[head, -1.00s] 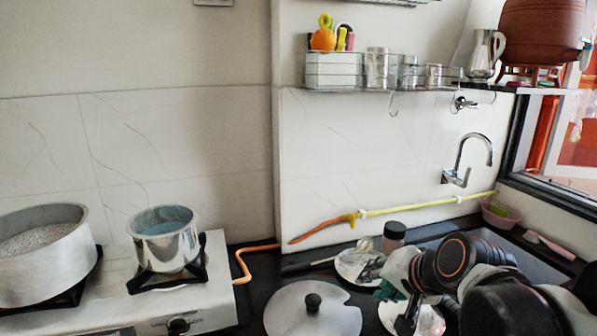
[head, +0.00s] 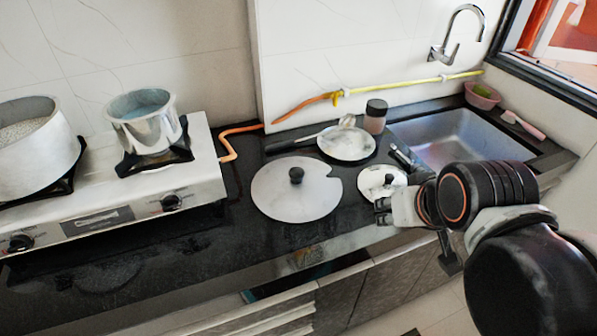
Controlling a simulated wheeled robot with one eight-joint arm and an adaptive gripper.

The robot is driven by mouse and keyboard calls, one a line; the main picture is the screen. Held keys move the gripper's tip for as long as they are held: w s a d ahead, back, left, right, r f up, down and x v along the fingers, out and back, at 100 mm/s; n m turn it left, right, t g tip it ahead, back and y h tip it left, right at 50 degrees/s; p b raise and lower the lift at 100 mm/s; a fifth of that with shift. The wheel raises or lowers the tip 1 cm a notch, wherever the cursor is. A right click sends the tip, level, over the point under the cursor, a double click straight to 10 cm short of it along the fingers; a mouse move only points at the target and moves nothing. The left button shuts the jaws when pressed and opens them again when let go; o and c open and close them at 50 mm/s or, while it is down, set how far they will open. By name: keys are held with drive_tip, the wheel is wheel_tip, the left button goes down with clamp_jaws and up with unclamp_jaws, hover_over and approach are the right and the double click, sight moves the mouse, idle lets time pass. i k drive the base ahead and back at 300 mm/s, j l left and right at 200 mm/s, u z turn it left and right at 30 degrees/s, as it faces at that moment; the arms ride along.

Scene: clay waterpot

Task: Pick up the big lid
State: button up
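The big lid (head: 297,200) is a flat, light grey disc with a black knob (head: 296,175) and a notch in its right edge. It lies on the black counter between the stove and the sink. A smaller lid (head: 372,183) with a dark knob lies to its right. My gripper (head: 381,212) is right of the big lid, near the small lid and the counter's front edge, apart from the big lid. The fingers are small and dark here, and their opening cannot be made out.
A stove (head: 110,195) with a steel pot (head: 145,120) and a wide pan (head: 32,150) stands left. A plate (head: 346,145), a spoon and a jar (head: 375,117) are behind the lids. The sink (head: 460,140) is at right. Counter in front of the stove is clear.

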sight(293, 189)
drive_tip(key=u, duration=1.85)
drive_tip(key=z, duration=1.4)
drive_tip(key=i+l+z, duration=0.35)
drive_tip(key=i+l, duration=0.2)
drive_tip(key=l, duration=0.15)
